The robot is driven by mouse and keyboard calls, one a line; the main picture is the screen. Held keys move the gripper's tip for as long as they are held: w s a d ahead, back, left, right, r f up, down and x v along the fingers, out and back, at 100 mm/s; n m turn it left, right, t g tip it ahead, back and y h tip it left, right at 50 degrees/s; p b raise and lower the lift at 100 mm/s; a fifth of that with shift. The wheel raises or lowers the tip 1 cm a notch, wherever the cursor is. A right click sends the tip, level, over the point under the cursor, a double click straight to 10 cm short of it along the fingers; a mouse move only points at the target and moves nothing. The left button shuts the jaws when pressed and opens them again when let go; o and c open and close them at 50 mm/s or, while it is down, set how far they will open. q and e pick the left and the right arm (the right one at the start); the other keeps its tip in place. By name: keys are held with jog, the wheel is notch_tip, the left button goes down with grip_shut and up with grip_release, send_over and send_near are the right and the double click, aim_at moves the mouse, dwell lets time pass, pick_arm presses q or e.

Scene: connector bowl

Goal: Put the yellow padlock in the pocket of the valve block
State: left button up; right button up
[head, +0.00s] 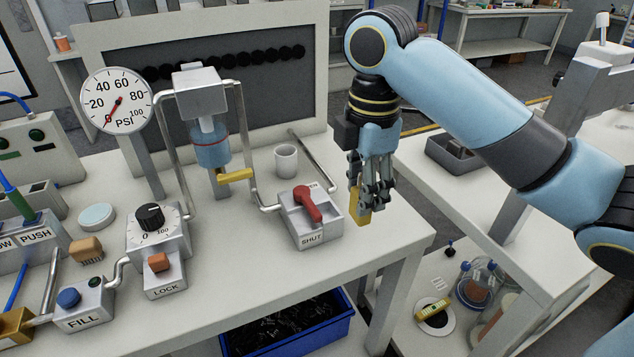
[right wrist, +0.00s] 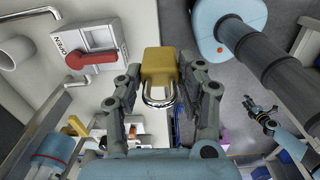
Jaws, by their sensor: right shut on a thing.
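My right gripper (head: 362,200) is shut on the yellow padlock (head: 354,216). It holds the padlock in the air, right of the valve block, near the table's right edge. In the right wrist view the padlock (right wrist: 159,65) sits between the fingertips (right wrist: 160,72), its silver shackle toward the wrist. The grey valve block (head: 318,232) has a red lever (head: 307,203) and a SHUT label in front. The valve block (right wrist: 78,22) is also at the upper left in the wrist view, apart from the padlock. My left gripper seems small and distant in the wrist view (right wrist: 263,113).
A white mug (head: 286,160) stands behind the valve block, beside a bent grey pipe (head: 313,163). A yellow handle (head: 236,175) sticks out to the left. A blue crate (head: 340,330) is under the table. The table top in front of the block is clear.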

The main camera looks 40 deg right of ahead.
jog(key=shift+w+n, duration=0.2)
jog(key=shift+n, duration=0.1)
jog(key=shift+w+d+f+b, duration=0.6)
jog(key=shift+w+f+b, duration=0.15)
jog(key=shift+w+f, duration=1.05)
jog(key=shift+w+d+f+b, duration=0.6)
jog(key=shift+w+f+b, duration=0.15)
jog(key=shift+w+f, duration=1)
jog(key=shift+w+d+f+b, duration=0.6)
jog(key=shift+w+f+b, duration=0.15)
jog(key=shift+w+f, duration=1.05)
jog(key=o, duration=1.2)
jog(key=shift+f, duration=0.15)
